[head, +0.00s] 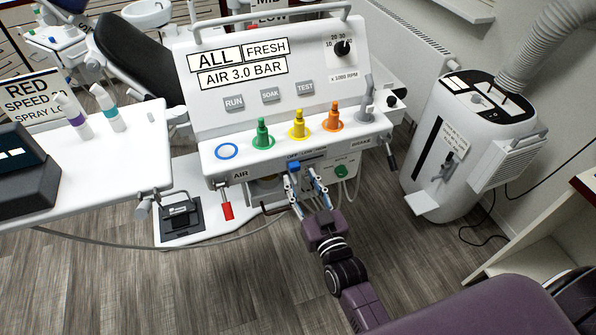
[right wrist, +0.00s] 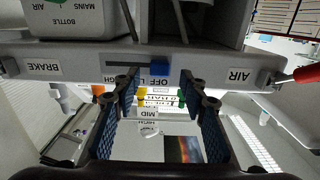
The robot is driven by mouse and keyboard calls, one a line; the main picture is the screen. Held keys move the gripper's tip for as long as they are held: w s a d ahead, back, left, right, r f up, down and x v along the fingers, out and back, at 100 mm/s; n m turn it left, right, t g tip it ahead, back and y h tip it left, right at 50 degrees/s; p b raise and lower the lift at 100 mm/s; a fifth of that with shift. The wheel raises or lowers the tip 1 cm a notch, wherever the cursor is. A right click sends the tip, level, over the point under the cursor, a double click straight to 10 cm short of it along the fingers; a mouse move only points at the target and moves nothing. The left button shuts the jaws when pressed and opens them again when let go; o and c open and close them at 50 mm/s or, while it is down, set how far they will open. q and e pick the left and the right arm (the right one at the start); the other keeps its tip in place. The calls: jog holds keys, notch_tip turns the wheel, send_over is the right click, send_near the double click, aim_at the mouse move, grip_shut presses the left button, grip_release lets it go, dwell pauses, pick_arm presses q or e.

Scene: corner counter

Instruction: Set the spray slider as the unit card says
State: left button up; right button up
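The spray slider has a blue knob (head: 294,166) on the front edge of the white unit, by the OFF end of a scale with OFF, LOW and HIGH. In the upside-down right wrist view the knob (right wrist: 159,69) sits at the right end of its dark slot. My right gripper (head: 307,187) is open just below and in front of the slider; in the right wrist view its fingers (right wrist: 160,88) stand apart on either side of the knob, not visibly touching it. A card (head: 31,95) at the left reads RED, SPEED and SPRAY LO, partly cut off. My left gripper is not in view.
The unit panel (head: 265,100) carries signs ALL, FRESH and AIR 3.0 BAR. Green (head: 262,134), yellow (head: 299,124) and orange (head: 333,118) pegs stand above the slider. A red-tipped lever (head: 227,210) hangs by AIR; BRAKE is at the right. Hoses hang below.

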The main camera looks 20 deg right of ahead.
aim_at(296, 169)
jog(key=shift+w, duration=1.7)
grip_shut()
